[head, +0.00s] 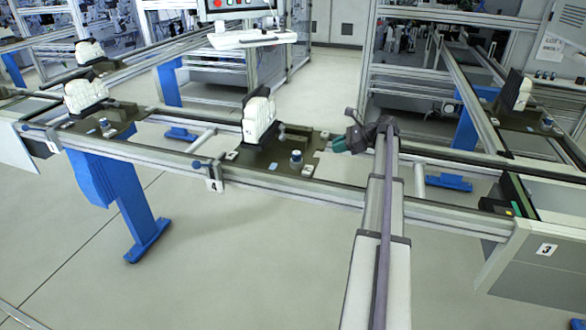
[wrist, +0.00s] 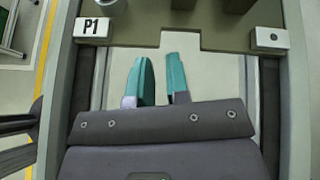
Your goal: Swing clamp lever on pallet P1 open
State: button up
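Pallet P1 (head: 255,157) is a dark olive plate on the conveyor in the middle of the head view. A white moulded part (head: 258,120) stands upright on it, with small grey hardware beside the part. I cannot clearly make out the clamp lever or its position. In the head view my gripper (head: 336,144) is just right of the pallet.
A round silver and blue post (head: 296,159) stands on the pallet's near right. Conveyor rails (head: 340,193) run along both sides. Another pallet (head: 525,122) with a white part is at the right, and further ones are at the left. The gap right of P1 is open.

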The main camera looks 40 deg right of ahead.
jog(key=r+y, duration=0.1)
jog(key=a+r+t+y+p, duration=0.1)
jog(key=r, duration=0.1)
jog(key=a+r+y, duration=0.1)
jog(key=r, duration=0.1)
jog(key=shift+w+r+t, duration=0.25)
jog(key=shift+t, duration=0.15)
grip_shut()
jog(key=b, duration=0.2)
send_near(283, 137)
jog(key=shift+m+y, duration=0.3)
jog(key=shift+y, duration=0.1)
jog(key=w+a, duration=0.1)
jog(key=w+a+f, duration=0.1)
jog(key=w, duration=0.1)
jog(key=w+a+f, duration=0.1)
jog(key=w, duration=0.1)
jog(key=shift+w+a+f, duration=0.2)
jog(key=shift+a, duration=0.15)
jog(key=shift+a, duration=0.15)
jog(key=shift+w+a, duration=0.15)
jog(key=shift+a, duration=0.4)
jog(key=shift+w+a, duration=0.2)
jog(key=shift+a, duration=0.35)
